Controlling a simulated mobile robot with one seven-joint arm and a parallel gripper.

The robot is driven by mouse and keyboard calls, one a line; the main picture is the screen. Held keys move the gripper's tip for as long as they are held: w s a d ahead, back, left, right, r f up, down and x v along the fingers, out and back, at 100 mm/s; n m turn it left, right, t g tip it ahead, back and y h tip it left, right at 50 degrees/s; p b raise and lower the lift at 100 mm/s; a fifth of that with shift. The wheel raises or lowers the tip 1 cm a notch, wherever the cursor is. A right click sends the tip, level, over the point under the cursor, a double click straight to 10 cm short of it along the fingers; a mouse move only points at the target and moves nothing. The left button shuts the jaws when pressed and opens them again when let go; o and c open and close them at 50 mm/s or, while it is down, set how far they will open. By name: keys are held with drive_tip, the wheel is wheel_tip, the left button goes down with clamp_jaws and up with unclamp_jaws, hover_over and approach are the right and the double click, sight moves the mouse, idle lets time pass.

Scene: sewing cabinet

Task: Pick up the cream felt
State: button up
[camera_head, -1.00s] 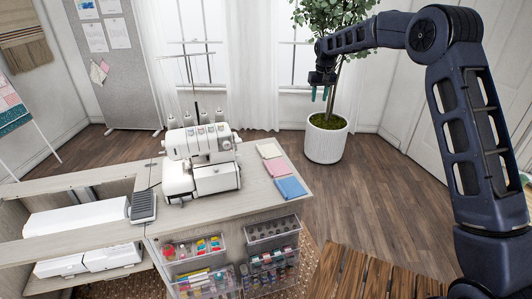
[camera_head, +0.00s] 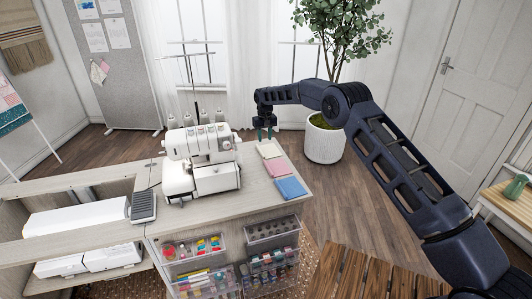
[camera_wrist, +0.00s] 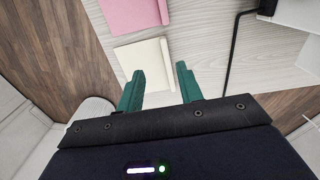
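The cream felt (camera_head: 270,151) is a small pale folded square on the cabinet top, at the far end of a row of three. It also shows in the wrist view (camera_wrist: 146,62), just beyond my fingertips. My gripper (camera_head: 265,134) is above the far edge of the cabinet top, close to the cream felt. In the wrist view its two green fingers (camera_wrist: 160,80) are spread apart with nothing between them but the view of the felt and tabletop. The fingers appear to be above the felt and not touching it.
A pink felt (camera_head: 280,167) and a blue felt (camera_head: 291,188) lie nearer in the same row. A white serger machine (camera_head: 205,160) stands left of the felts on the cabinet top (camera_head: 252,205). A potted plant (camera_head: 324,144) stands on the floor behind my arm.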

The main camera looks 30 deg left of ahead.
hover_over(263, 155)
drive_tip(key=f, duration=0.5)
drive_tip(key=shift+w+d, duration=0.25)
drive_tip(key=shift+d, duration=0.15)
drive_tip(key=shift+s+a+f, duration=0.15)
drive_tip(key=shift+f, duration=1.2)
drive_tip(key=shift+s+a+f, duration=0.1)
drive_tip(key=shift+s+f, duration=0.05)
drive_tip(key=shift+f, duration=1.15)
clamp_jaws()
